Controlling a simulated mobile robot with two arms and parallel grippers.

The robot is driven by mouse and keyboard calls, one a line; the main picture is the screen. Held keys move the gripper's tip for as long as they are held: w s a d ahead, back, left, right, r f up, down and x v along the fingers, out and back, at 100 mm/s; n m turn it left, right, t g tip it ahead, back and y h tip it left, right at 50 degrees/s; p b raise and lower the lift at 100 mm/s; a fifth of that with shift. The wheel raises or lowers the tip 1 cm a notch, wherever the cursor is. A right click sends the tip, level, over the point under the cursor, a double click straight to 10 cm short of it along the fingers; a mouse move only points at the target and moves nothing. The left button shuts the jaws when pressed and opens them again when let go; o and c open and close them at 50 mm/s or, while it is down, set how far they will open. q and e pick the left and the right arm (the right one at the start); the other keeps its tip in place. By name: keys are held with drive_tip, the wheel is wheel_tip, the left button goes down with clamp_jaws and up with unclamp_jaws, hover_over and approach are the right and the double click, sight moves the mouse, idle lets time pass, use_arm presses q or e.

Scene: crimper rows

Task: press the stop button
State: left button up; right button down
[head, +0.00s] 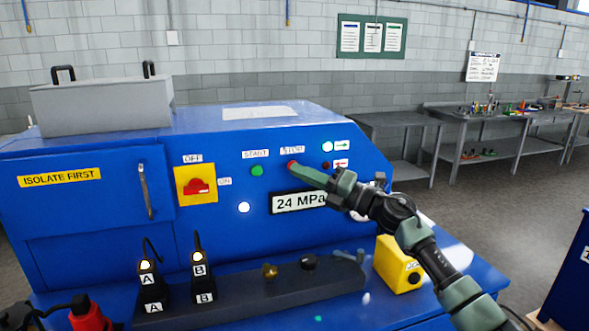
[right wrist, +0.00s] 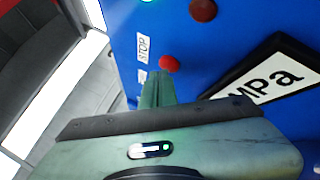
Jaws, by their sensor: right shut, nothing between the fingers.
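The red stop button (head: 291,163) is on the front of the blue machine, under a STOP label (head: 292,149). My right gripper (head: 296,167) is shut and empty, its green fingertips right at the button. In the right wrist view the button (right wrist: 169,63) shows just beyond the shut fingertips (right wrist: 158,78). I cannot tell whether the tips touch it or whether it is pressed in.
The green start button (head: 257,170) is left of the stop button, and the 24 MPa display (head: 297,202) is below. A red rotary switch (head: 198,187) sits on a yellow plate. A yellow box (head: 397,265) stands under my right arm.

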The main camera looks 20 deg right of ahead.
idle(0.5)
drive_tip(key=shift+s+p, duration=0.35)
drive_tip(key=shift+s, duration=0.5)
drive_tip(key=s+p, duration=0.1)
drive_tip(key=s, duration=0.4)
drive_tip(key=shift+d, duration=0.1)
drive_tip(key=shift+f, duration=0.1)
idle(0.4)
